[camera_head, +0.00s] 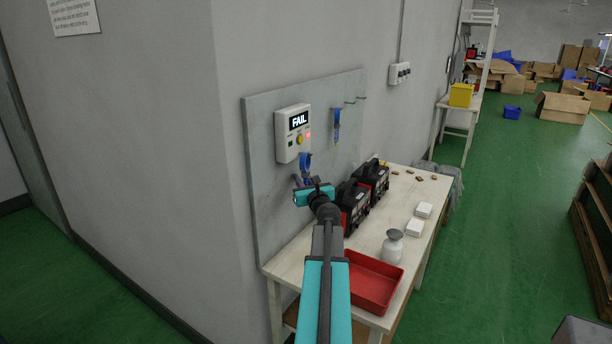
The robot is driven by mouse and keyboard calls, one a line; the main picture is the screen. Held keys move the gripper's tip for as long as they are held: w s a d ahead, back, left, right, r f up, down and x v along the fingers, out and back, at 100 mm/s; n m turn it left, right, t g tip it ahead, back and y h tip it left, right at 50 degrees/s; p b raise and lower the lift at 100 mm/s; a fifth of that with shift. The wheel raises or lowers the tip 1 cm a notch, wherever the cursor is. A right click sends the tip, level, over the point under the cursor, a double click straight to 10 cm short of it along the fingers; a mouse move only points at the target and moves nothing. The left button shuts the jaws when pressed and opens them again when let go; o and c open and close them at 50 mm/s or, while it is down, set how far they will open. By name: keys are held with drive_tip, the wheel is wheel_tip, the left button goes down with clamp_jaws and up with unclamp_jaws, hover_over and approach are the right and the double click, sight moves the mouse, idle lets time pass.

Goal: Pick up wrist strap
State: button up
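A blue wrist strap (336,127) hangs high on the grey wall board, to the right of the white tester. A second blue strap-like piece (305,164) shows just below the tester. The white tester (293,133) reads FAIL, with a red light and a yellow button. My gripper (301,181) is in front of the board, below the tester, close to the lower blue piece in the picture. My own wrist hides much of the fingers, so I cannot tell whether they are open or shut, or touching the blue piece.
Below the board, a workbench (414,247) holds a red tray (372,281), a white bottle (392,246), black-and-red units (354,205), white boxes (415,228) and several small brown parts. Cardboard boxes (562,107) lie in the background.

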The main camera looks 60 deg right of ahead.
clamp_jaws()
drive_tip(key=shift+r, duration=0.1)
drive_tip(key=s+r+b, duration=0.1)
drive_tip(key=s+r, duration=0.1)
drive_tip(key=s, duration=0.6)
drive_tip(key=s+r+b, duration=0.1)
drive_tip(key=s+r, duration=0.1)
drive_tip(key=s, duration=0.6)
drive_tip(key=shift+r, duration=0.4)
